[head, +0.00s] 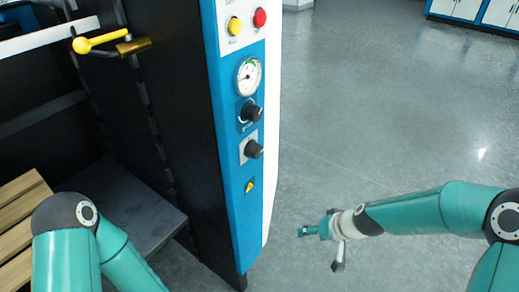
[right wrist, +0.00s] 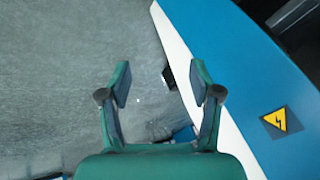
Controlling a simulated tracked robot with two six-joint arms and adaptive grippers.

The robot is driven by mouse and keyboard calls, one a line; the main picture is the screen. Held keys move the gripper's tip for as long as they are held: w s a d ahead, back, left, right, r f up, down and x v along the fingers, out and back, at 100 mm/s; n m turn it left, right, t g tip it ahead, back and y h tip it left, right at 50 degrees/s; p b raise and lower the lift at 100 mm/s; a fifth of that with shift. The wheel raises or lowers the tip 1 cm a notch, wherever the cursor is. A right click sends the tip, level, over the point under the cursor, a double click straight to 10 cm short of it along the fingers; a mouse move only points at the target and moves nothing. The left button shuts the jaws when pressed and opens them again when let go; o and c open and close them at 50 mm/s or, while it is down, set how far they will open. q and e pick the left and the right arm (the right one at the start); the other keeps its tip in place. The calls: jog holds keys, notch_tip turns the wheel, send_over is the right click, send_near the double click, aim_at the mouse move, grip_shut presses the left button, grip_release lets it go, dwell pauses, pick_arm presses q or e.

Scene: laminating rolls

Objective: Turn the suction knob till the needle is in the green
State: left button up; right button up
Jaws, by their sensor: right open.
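The round gauge (head: 249,76) sits on the blue panel of the machine in the head view. It has a green band near its top; the needle is too small to read surely. A black knob (head: 252,111) is just below it, and a second black knob (head: 254,149) is lower. I cannot tell which is the suction knob. My right gripper (head: 319,249) is open and empty, to the right of the panel and lower than both knobs. In the right wrist view, a dark knob-like piece (right wrist: 168,77) shows beyond the open fingers (right wrist: 161,82). My left gripper is out of view.
A yellow button (head: 234,26) and a red button (head: 260,17) are above the gauge. A yellow warning sign (head: 249,186) is below the knobs. A yellow-handled lever (head: 100,40) juts out at the upper left. The grey floor right of the machine is clear.

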aim_at(258, 116)
jog(key=w+a+r+n+t+y+b, duration=0.1)
jog(key=w+r+n+t+y+b, duration=0.1)
jog(key=w+r+b, duration=0.35)
jog(key=w+a+r+n+t+y+b, duration=0.1)
jog(key=w+r+n+t+y+b, duration=0.15)
jog(key=r+b, duration=0.6)
jog(key=s+r+n+t+y+b, duration=0.1)
jog(key=s+r+n+y+b, duration=0.3)
jog(key=r, duration=0.6)
jog(key=s+r+n+t+y+b, duration=0.1)
jog(key=s+r+n+y+b, duration=0.3)
jog(key=r, duration=0.6)
jog(key=w+a+p, duration=0.1)
jog(key=w+a, duration=0.1)
jog(key=a, duration=0.2)
jog(key=w+a+m+h+p, duration=0.1)
jog(key=w+a, duration=0.2)
jog(key=a, duration=0.2)
jog(key=w+a+h+p, duration=0.1)
jog(key=w+a, duration=0.2)
jog(key=a, duration=0.1)
jog(key=shift+a+f+m, duration=0.25)
jog(key=shift+a, duration=0.05)
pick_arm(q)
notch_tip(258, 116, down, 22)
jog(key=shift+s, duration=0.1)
